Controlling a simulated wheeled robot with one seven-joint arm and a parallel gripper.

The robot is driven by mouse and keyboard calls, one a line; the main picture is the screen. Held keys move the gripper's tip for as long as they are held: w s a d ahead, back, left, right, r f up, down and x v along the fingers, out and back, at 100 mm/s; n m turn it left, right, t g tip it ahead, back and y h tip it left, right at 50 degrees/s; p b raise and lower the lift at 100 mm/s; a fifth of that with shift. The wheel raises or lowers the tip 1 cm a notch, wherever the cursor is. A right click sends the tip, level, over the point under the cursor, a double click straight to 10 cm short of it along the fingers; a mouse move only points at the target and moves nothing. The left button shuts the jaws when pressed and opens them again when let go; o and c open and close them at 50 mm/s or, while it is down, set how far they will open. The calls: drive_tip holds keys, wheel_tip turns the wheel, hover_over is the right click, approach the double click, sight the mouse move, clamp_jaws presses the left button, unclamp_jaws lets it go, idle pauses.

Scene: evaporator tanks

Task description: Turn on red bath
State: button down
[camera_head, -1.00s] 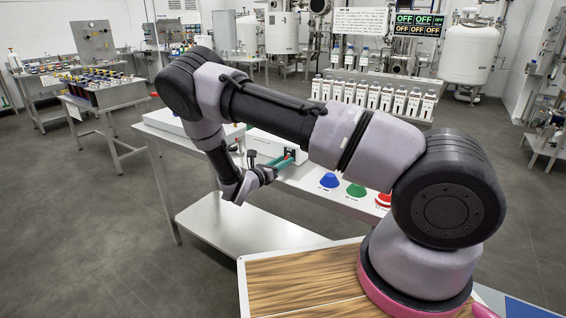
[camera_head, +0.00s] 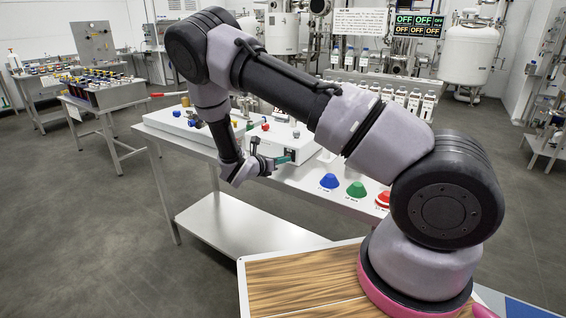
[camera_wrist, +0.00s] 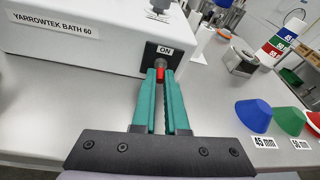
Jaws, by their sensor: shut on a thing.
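The white bath (camera_wrist: 90,35), labelled "YARROWTEK BATH 60", fills the upper left of the wrist view. On its right end is a black plate (camera_wrist: 155,50) marked "ON". A small red switch (camera_wrist: 160,74) sticks out below that label. My gripper (camera_wrist: 160,78) has its two teal fingers closed around the red switch; the fingertips hide its sides. In the head view my gripper (camera_head: 287,158) is at the front of the white bath (camera_head: 308,143). The wall display (camera_head: 417,24) reads "OFF" in several green and yellow fields.
On the bench right of the bath stand a blue cone (camera_head: 329,181), a green cone (camera_head: 356,189) and a red cone (camera_head: 383,199). A row of white bottles (camera_head: 400,97) stands behind.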

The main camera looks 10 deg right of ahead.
drive_tip(key=g+y, duration=0.1)
drive_tip(key=r+g+y, duration=0.1)
drive_tip(key=shift+w+d+r+y, duration=0.1)
drive_tip(key=shift+r+y, duration=0.15)
drive_tip(key=shift+y, duration=0.05)
drive_tip(key=shift+w+d+r+g+y, duration=0.1)
drive_tip(key=shift+r+g+y, duration=0.15)
drive_tip(key=shift+g+y, duration=0.45)
drive_tip(key=shift+w+d+r+g+y, duration=0.1)
drive_tip(key=shift+r+g+y, duration=0.15)
drive_tip(key=shift+g+y, duration=0.4)
drive_tip(key=shift+n, duration=0.3)
drive_tip(key=c, duration=0.9)
unclamp_jaws()
drive_tip(key=shift+g, duration=0.25)
drive_tip(key=shift+c, duration=0.2)
drive_tip(key=v, duration=1)
drive_tip(key=shift+s+a+r, duration=0.2)
drive_tip(key=shift+s+r, duration=0.05)
drive_tip(key=shift+s, duration=0.05)
